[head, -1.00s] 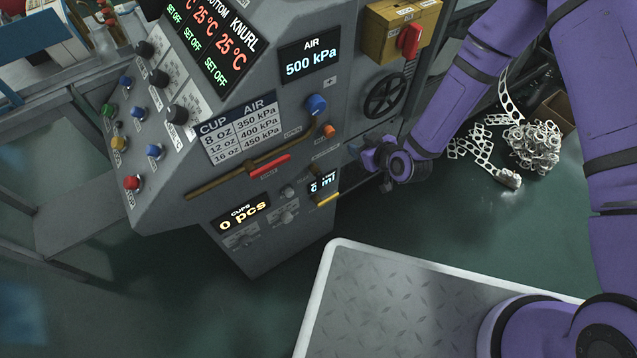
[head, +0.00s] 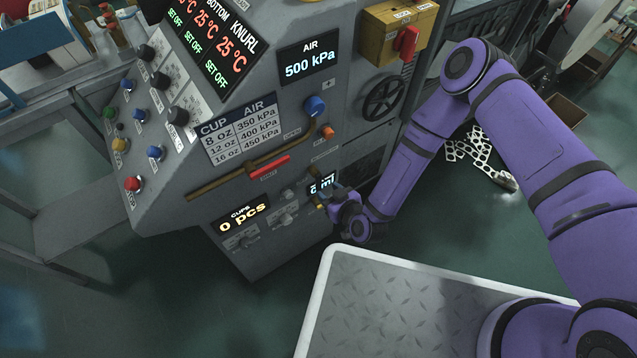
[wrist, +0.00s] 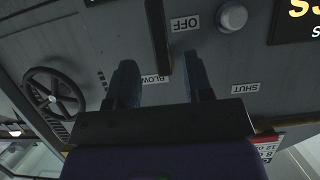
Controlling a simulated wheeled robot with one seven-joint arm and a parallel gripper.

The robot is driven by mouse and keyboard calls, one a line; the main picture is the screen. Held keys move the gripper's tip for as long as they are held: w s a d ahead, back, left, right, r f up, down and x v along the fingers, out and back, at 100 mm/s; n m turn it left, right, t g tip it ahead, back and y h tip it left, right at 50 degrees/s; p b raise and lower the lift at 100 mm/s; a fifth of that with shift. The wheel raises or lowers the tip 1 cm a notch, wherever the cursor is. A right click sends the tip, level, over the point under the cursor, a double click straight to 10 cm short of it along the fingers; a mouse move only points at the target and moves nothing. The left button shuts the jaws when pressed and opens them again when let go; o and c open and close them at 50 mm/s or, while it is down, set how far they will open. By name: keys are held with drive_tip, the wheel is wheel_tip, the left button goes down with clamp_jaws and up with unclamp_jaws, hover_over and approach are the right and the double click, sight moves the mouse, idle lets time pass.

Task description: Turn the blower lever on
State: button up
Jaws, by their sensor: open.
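The blower lever (wrist: 156,32) is a dark brownish bar on the grey machine panel in the wrist view. It runs down from the top edge, beside the OFF label (wrist: 184,24), and its lower end is near the partly covered BLOWER label (wrist: 153,79). My gripper (wrist: 160,78) is open. Its two bluish fingers stand on either side of the lever's lower end, with a visible gap on both sides. Contact is not visible. In the head view my gripper (head: 327,200) is at the lower right of the panel, where the lever is mostly hidden.
A round grey knob (wrist: 232,16) and a SHUT label (wrist: 245,89) are near the fingers. A black handwheel (head: 384,97), red air lever (head: 269,167) and blue knob (head: 315,105) are on the machine. A raised plate platform (head: 400,300) stands in front, with clear floor to its left.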

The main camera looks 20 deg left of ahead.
sight(320, 185)
drive_tip(key=x, duration=0.6)
drive_tip(key=shift+w+a+f, duration=0.15)
drive_tip(key=shift+w, duration=0.05)
clamp_jaws()
